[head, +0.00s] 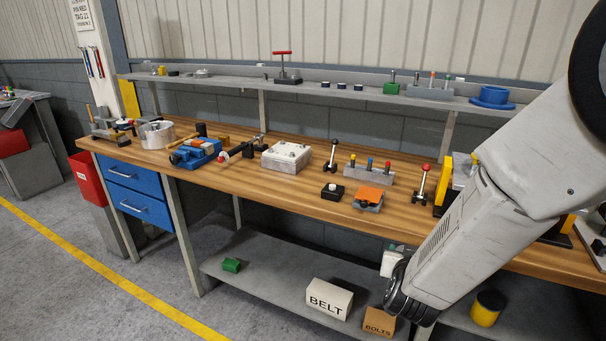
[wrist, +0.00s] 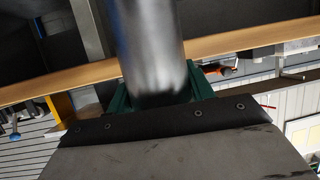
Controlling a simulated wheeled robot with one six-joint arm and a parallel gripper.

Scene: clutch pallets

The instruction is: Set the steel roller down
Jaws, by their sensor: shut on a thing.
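The steel roller (wrist: 150,45) is a smooth grey metal cylinder in the wrist view, running from the top edge down to my gripper. My gripper (wrist: 160,92) has dark green jaws, one on each side of the roller, and is shut on it. The roller's far end is cut off by the top of the wrist view. In the head view my arm reaches down in front of the workbench (head: 270,190) at the right. The roller cannot be made out there, and my jaws are not clearly visible.
The bench holds a blue vise (head: 195,153), a pale metal block (head: 286,158), an orange-topped block (head: 369,196) and red-knobbed levers. The lower shelf's left part is mostly clear.

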